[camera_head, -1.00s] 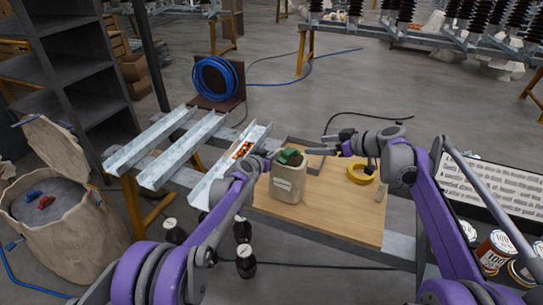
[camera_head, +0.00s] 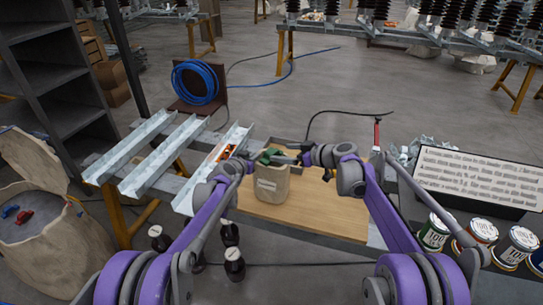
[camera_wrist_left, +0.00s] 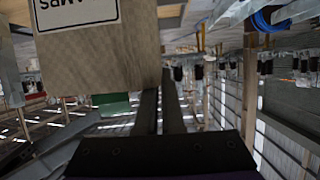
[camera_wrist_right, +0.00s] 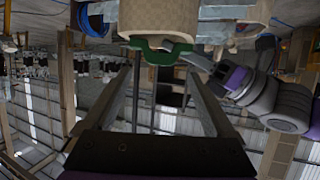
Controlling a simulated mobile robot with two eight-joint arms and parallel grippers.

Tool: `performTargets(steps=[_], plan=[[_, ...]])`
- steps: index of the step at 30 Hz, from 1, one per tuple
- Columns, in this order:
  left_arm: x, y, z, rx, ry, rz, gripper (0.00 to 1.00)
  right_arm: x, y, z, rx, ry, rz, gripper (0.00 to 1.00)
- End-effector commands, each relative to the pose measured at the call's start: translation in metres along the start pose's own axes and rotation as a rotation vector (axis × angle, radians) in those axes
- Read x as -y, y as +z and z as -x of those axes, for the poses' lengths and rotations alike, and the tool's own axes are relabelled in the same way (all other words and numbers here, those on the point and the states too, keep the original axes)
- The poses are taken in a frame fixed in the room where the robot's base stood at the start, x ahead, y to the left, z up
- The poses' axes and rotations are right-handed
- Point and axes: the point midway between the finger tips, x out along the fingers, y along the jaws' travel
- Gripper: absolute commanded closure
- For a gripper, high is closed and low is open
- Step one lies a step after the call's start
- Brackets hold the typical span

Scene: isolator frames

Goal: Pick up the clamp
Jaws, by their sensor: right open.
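A green clamp (camera_head: 268,155) shows at the open top of a beige bag (camera_head: 272,185) on the wooden board. It also shows in the right wrist view (camera_wrist_right: 160,52), just ahead of my right fingers, and partly in the left wrist view (camera_wrist_left: 112,103). My right gripper (camera_head: 287,160) is open, close to the right of the clamp; its fingers (camera_wrist_right: 168,78) are spread with nothing clearly between them. My left gripper (camera_head: 252,166) is at the bag's left side. Its fingers (camera_wrist_left: 161,90) are close together beside the bag; whether they touch it is unclear.
Metal channels (camera_head: 165,153) and a small orange item (camera_head: 227,152) lie left of the wooden board (camera_head: 330,215). A grey tray (camera_head: 290,143) is behind the bag. A sign (camera_head: 478,180) and several cans (camera_head: 480,232) stand right. Bare board lies in front of my right arm.

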Motion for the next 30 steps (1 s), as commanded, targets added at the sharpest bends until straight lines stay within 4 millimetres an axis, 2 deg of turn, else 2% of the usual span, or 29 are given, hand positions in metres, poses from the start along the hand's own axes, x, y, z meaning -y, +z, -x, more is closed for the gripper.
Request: performTargets(steps=[6, 9, 18, 30], plan=[[0.000, 0.000, 0.000, 0.000, 0.000, 0.000, 1.00, 0.000, -0.001, -0.033, 0.000, -0.002, 0.000, 0.10], [0.000, 0.000, 0.000, 0.000, 0.000, 0.000, 1.00, 0.000, -0.002, -0.044, 0.000, -0.001, 0.000, 0.10], [0.000, 0.000, 0.000, 0.000, 0.000, 0.000, 1.00, 0.000, -0.001, -0.048, 0.000, 0.000, 0.000, 0.12], [0.000, 0.000, 0.000, 0.000, 0.000, 0.000, 1.00, 0.000, -0.001, -0.047, 0.000, 0.000, 0.000, 0.84]])
